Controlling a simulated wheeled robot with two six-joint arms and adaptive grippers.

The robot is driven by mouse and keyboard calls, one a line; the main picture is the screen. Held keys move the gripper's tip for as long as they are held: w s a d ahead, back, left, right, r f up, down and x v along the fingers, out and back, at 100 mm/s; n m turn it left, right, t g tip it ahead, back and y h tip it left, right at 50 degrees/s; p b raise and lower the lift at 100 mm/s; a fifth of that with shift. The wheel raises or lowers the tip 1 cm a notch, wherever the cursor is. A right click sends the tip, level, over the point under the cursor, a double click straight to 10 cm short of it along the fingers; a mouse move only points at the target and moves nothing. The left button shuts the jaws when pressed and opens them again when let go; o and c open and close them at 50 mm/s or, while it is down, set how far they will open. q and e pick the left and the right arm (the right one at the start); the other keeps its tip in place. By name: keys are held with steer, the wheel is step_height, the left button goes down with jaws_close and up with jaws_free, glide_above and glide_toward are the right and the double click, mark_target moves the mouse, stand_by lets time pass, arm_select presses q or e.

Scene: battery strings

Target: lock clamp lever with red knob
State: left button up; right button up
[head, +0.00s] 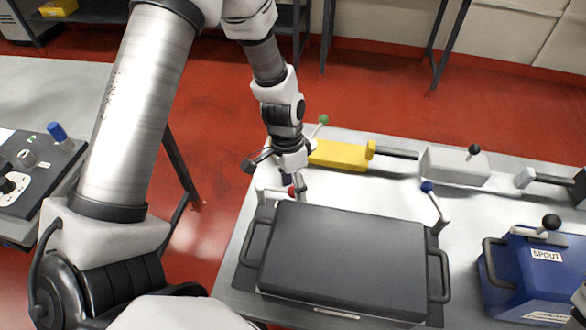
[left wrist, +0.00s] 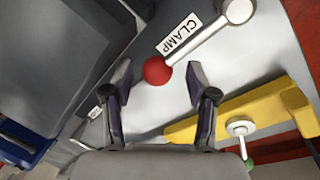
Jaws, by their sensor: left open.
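The clamp lever (left wrist: 208,40) is a white bar with a red knob (left wrist: 157,71) at its end. In the left wrist view the knob lies between the open fingers of my left gripper (left wrist: 158,88), nearer the left finger. A label reading CLAMP (left wrist: 179,34) is beside the lever. In the head view the red knob (head: 291,190) shows just under my left gripper (head: 275,172), at the back left corner of the dark case (head: 345,255). The gripper hides part of the lever there. I cannot tell whether a finger touches the knob.
A blue-knobbed lever (head: 435,203) stands at the case's back right. A yellow block (head: 340,155) with a green-knobbed lever (head: 319,126) is close behind my left gripper. A blue SPOUT box (head: 535,275) stands at the right. Bare table lies between the case and the back fixtures.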

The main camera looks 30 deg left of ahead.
arm_select(q)
step_height(320, 180, up, 11)
steer(key=w+a, duration=0.1)
steer(key=a, duration=0.1)
steer(key=shift+r, duration=0.2)
